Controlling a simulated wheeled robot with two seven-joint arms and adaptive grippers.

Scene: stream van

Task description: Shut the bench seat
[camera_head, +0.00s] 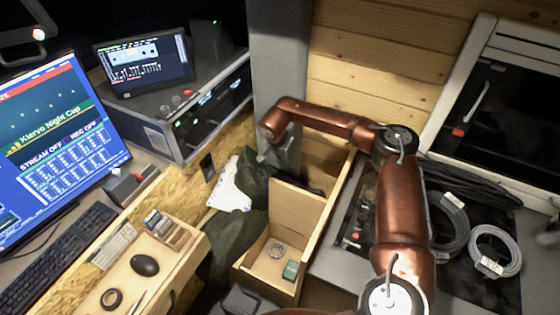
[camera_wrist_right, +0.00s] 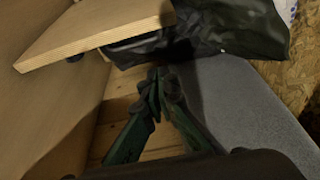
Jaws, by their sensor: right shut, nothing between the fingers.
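The bench seat shows in the head view as an open wooden box (camera_head: 315,225) with a divider (camera_head: 297,205) across it. A tape roll and a small green box lie in its near compartment. A grey upright panel (camera_head: 280,60) stands at its far end; I cannot tell whether this is the raised seat. My right gripper (camera_head: 280,155) is in front of the panel's lower part, above the far end of the box. In the right wrist view its fingers (camera_wrist_right: 158,85) are shut and empty, beside a grey surface (camera_wrist_right: 250,115). Contact is unclear. My left gripper is out of view.
Dark cloth (camera_head: 235,230) fills the gap between desk and box. Cable coils (camera_head: 495,250) lie on the right, under a dark-fronted cabinet (camera_head: 500,110).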

